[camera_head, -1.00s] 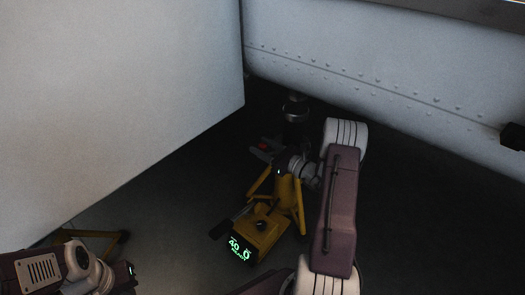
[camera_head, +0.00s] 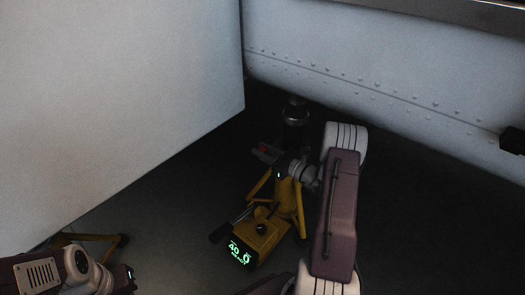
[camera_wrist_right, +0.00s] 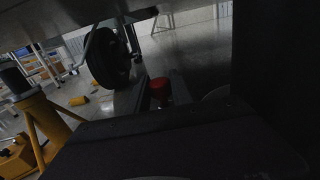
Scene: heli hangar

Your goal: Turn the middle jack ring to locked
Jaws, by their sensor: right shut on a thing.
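The yellow jack (camera_head: 262,232) stands on the dark floor at the centre of the head view, with a green lit display on its front box. A dark column with a silver collar (camera_head: 296,117) rises behind my right wrist. My right gripper (camera_head: 262,151) is beside the jack's upper part, pointing left, shut on a small red piece (camera_head: 264,149). In the right wrist view the red piece (camera_wrist_right: 160,89) sits between the fingers. I cannot make out the ring itself or its mark; my wrist hides part of the jack's top. My left gripper (camera_head: 130,277) is at the lower left, its fingers unclear.
A large pale panel (camera_head: 110,100) fills the left, and a riveted hull (camera_head: 390,80) hangs over the back right. Another yellow stand leg (camera_head: 95,235) shows at lower left. A black wheel (camera_wrist_right: 107,57) stands beyond my gripper in the wrist view.

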